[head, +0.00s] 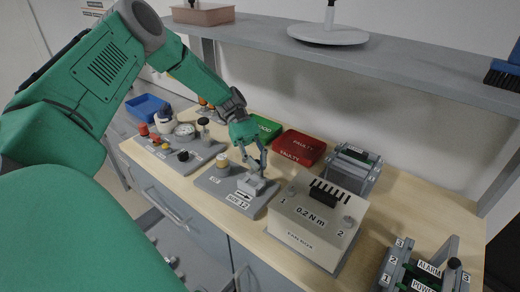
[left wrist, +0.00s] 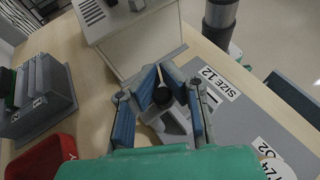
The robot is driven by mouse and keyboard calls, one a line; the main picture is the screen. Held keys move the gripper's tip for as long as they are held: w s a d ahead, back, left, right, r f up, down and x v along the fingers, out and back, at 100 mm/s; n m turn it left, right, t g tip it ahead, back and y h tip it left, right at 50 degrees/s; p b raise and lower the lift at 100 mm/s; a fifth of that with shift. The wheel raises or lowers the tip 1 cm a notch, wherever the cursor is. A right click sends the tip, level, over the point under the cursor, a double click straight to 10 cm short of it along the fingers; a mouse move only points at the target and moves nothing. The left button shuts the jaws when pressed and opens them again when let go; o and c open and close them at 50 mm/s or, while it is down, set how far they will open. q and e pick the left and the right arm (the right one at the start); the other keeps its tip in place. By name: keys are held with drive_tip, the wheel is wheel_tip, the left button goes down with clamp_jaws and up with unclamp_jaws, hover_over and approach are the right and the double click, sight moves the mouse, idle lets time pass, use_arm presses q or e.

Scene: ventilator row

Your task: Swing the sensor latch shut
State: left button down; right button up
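My left gripper (head: 254,168) points down over a grey base plate (head: 222,192) with a "SIZE 12" label. In the left wrist view its two blue-padded fingers (left wrist: 163,82) stand apart, with a gap between the tips. A small pale stem with a dark round knob (left wrist: 162,97) shows between them, above a grey block (left wrist: 176,122). In the head view the block (head: 252,185) sits under the fingertips; I cannot tell whether they touch it. This may be the sensor latch, but its open or shut position is unclear. My right gripper is not in view.
A white box marked "0.2 Nm" (head: 315,225) stands close right of my left gripper. A red tray (head: 299,147) and a green tray (head: 268,128) lie behind. A unit marked "ALARM" (head: 428,268) stands at right front. A grey shelf (head: 400,62) runs above the bench.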

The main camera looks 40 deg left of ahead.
use_arm(q)
drive_tip(key=m+g+y+b, duration=0.1)
drive_tip(key=m+g, duration=0.1)
drive_tip(key=shift+w+a+m+g+y, duration=0.1)
drive_tip(key=shift+m+g+y, duration=0.2)
drive_tip(key=shift+a+m+g+y+b, duration=0.1)
drive_tip(key=shift+m+g+y+b, duration=0.2)
drive_tip(key=shift+m+g+b, duration=0.15)
drive_tip(key=c, duration=1.5)
unclamp_jaws()
drive_tip(key=shift+a, duration=0.15)
drive_tip(key=shift+a+g, duration=0.1)
drive_tip(key=shift+g, duration=0.15)
drive_tip(key=shift+f, duration=0.1)
